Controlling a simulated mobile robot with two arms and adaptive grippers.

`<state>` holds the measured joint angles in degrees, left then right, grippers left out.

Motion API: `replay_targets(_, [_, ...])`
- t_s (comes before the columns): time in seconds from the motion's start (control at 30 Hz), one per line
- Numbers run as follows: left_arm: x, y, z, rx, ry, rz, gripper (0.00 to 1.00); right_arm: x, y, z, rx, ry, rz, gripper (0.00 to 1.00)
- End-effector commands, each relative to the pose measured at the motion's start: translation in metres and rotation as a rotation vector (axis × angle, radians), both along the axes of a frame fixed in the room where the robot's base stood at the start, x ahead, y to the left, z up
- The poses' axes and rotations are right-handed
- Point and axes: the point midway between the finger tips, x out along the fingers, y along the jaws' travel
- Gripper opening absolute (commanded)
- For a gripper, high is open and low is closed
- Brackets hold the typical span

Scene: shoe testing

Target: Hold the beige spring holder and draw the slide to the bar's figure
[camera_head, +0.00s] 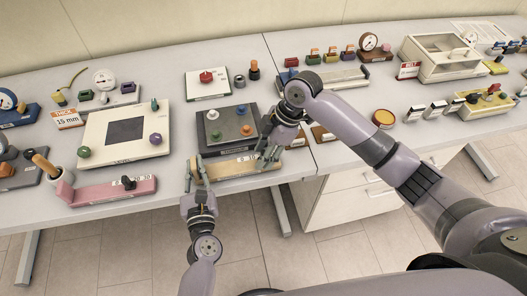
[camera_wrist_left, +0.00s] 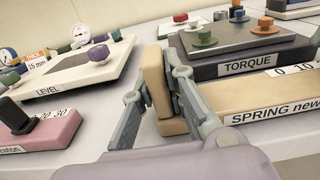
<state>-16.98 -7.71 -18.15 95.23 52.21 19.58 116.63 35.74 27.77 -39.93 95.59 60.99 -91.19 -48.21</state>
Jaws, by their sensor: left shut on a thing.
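The beige spring holder (camera_head: 235,169) lies along the table's front edge. In the left wrist view the holder (camera_wrist_left: 262,98) shows a "SPRING" label and a scale with 0 and 10. My left gripper (camera_head: 196,178) is at its left end. In the left wrist view its fingers (camera_wrist_left: 160,105) are shut on the holder's upright beige end block (camera_wrist_left: 155,82). My right gripper (camera_head: 269,160) reaches down at the holder's right end. Its fingers are too small to tell whether they grip anything. The slide is hidden or too small to make out, as is the bar's figure.
The dark torque board (camera_head: 228,122) with coloured knobs stands just behind the holder. The white level board (camera_head: 104,150) and pink newton holder (camera_head: 93,194) stand to the left. Small blocks lie right of my right gripper. The floor is open in front of the table.

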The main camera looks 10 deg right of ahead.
Motion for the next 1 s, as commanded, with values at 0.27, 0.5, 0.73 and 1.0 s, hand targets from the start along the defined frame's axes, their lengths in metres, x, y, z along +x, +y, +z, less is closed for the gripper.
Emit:
replay_targets(0.27, [0.000, -0.001, -0.001, -0.001, 0.002, -0.002, 0.00, 0.001, -0.007, 0.017, 0.000, -0.004, 0.001, 0.38])
replay_targets(0.5, [0.000, -0.001, -0.001, -0.001, 0.002, -0.002, 0.00, 0.001, -0.027, 0.064, -0.001, -0.005, 0.000, 0.38])
replay_targets(0.73, [0.000, -0.001, -0.001, -0.001, 0.002, -0.002, 0.00, 0.001, -0.041, 0.100, 0.000, -0.002, 0.000, 0.38])
replay_targets(1.0, [0.000, -0.001, -0.001, -0.001, 0.001, -0.002, 0.00, 0.000, -0.046, 0.111, -0.001, 0.001, 0.000, 0.38])
